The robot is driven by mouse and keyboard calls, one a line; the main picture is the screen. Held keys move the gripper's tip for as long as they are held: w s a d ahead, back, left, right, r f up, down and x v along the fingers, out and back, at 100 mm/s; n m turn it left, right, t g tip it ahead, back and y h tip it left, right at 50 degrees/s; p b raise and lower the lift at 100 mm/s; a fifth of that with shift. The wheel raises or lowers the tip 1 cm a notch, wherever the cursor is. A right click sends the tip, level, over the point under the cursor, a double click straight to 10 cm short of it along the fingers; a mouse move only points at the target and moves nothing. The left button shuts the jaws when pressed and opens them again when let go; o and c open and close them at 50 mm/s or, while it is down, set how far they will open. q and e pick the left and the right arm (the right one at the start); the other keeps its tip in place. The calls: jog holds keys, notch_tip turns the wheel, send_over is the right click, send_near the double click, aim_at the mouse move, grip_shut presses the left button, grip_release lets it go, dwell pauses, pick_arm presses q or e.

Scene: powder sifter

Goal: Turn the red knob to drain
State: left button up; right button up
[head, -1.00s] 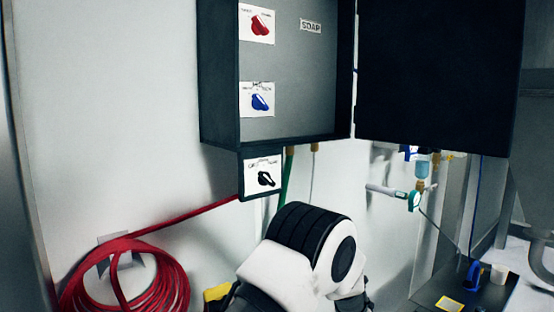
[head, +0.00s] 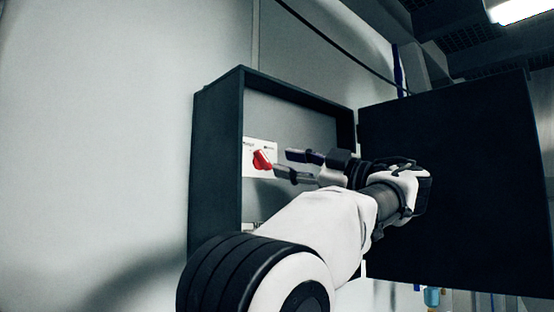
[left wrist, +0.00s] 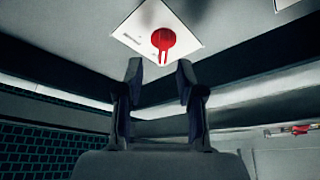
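The red knob (head: 262,160) sits on a white label plate (head: 249,170) on the back panel inside the open dark box. It also shows in the left wrist view (left wrist: 163,41), just beyond the fingertips. My left gripper (head: 283,163) points left toward the knob, with its two fingers apart and nothing between them. In the left wrist view the fingertips (left wrist: 160,72) lie either side of a line to the knob. I cannot tell whether a finger touches it. My right gripper is not in view.
The box's dark side wall (head: 214,165) stands left of the knob. Its open door (head: 455,170) is on the right, behind my left wrist. The pale wall (head: 100,150) at left is bare. My arm hides the lower part of the box.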

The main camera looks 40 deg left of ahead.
aim_at(267, 161)
pick_arm(q)
jog(key=x, duration=0.3)
jog(key=p+x, duration=0.1)
jog(key=x, duration=0.1)
jog(key=shift+a+f, duration=0.15)
jog(key=shift+f, duration=0.2)
jog(key=shift+d, duration=0.45)
jog(key=shift+c, duration=1.4)
jog(key=shift+w, duration=0.1)
grip_shut()
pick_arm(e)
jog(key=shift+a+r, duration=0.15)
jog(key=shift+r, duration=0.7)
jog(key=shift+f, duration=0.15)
